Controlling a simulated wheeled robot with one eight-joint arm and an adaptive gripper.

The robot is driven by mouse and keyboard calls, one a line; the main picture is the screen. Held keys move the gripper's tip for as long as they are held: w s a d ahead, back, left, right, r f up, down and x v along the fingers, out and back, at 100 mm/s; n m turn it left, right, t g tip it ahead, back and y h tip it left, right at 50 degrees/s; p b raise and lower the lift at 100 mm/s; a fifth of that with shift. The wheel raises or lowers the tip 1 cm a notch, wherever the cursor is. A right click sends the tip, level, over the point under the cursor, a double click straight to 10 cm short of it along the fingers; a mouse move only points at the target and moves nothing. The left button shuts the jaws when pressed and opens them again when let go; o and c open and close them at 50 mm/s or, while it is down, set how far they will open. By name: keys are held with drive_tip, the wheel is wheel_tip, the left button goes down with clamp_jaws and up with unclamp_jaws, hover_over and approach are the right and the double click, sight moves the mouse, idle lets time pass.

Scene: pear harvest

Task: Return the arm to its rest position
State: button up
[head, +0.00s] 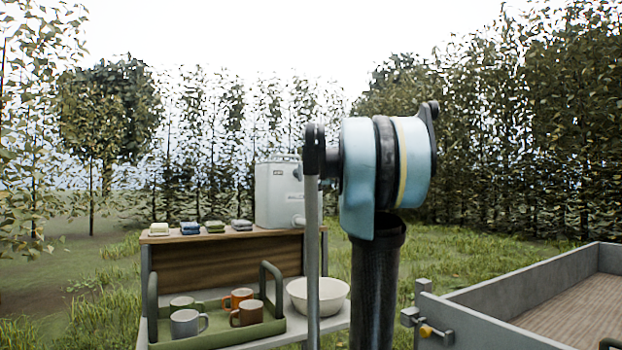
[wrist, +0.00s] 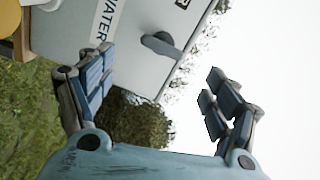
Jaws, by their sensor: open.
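My arm rises in the middle of the head view, with a blue joint and dark links in front of the wash stand. My gripper is out of the head view. In the wrist view my gripper (wrist: 160,98) is open, its two blue-padded fingers spread wide apart with nothing between them. Beyond the fingers is a grey water container (wrist: 120,50) with "WATER" lettering and a grey handle or tap. The picture is tilted there. The same container (head: 278,195) stands on the stand's upper shelf in the head view.
The wooden stand (head: 225,262) holds several folded cloths (head: 215,227) on top. Below are a green tray (head: 215,337) with several mugs and a white bowl (head: 318,294), partly behind my arm. A grey-walled trailer bed (head: 530,285) is at the right. Hedges and grass lie behind.

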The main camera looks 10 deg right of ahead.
idle(0.3)
drive_tip(key=s+a+f+n+g, duration=0.3)
drive_tip(key=s+a+f, duration=0.1)
drive_tip(key=s+f, duration=0.5)
drive_tip(key=s+a+f+n+g+y, duration=0.1)
drive_tip(key=s+a+f+n+g, duration=0.25)
drive_tip(key=s+f, duration=0.45)
drive_tip(key=s+a+f+n+g, duration=0.35)
drive_tip(key=s+f, duration=0.25)
drive_tip(key=f, duration=0.6)
drive_tip(key=s+d+f+n+g+h, duration=0.1)
drive_tip(key=s+d+f+g+h, duration=0.1)
drive_tip(key=s+f, duration=0.9)
drive_tip(key=s+d+f+n+g+h, duration=0.1)
drive_tip(key=s+d+f+g+h, duration=0.2)
drive_tip(key=s+d+f, duration=0.4)
drive_tip(key=s+f+h, duration=0.1)
drive_tip(key=s+f, duration=0.4)
drive_tip(key=f, duration=0.3)
drive_tip(key=shift+f+h, duration=0.15)
drive_tip(key=shift+h, duration=0.15)
drive_tip(key=shift+d, duration=0.1)
drive_tip(key=shift+w+f, duration=0.2)
drive_tip(key=shift+w, duration=0.25)
